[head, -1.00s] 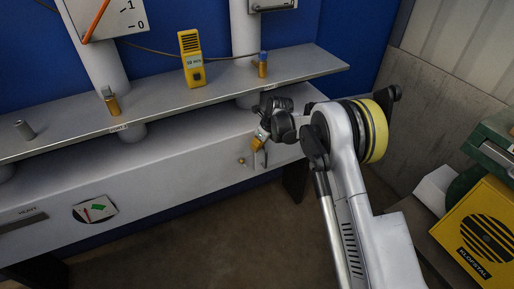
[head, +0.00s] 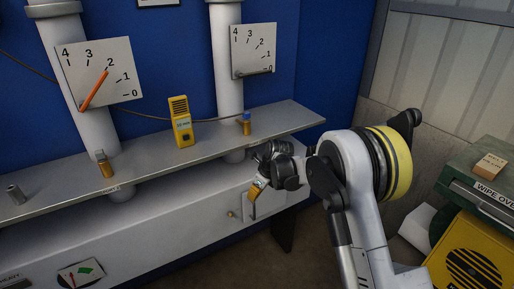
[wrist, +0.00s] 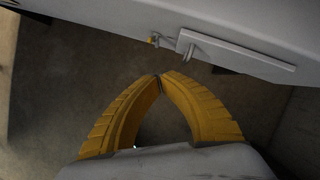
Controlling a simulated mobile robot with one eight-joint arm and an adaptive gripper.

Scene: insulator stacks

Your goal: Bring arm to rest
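My arm reaches up from the lower right in the head view and bends over at a yellow-ringed joint. My gripper (head: 256,192) hangs in front of the cabinet face, below the shelf edge. In the wrist view its two yellow fingers (wrist: 160,80) meet at the tips, with nothing seen between them. The grey cabinet's small panel with a handle (wrist: 236,56) lies beyond the fingertips, apart from them as far as I can tell.
The shelf (head: 215,144) holds a yellow meter (head: 181,122), a blue-topped cylinder (head: 246,124), a brass-coloured cylinder (head: 105,165) and a grey one (head: 15,195). Two gauges (head: 99,73) (head: 253,50) hang behind. A yellow box (head: 465,262) and green case (head: 478,190) stand right. Floor below looks clear.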

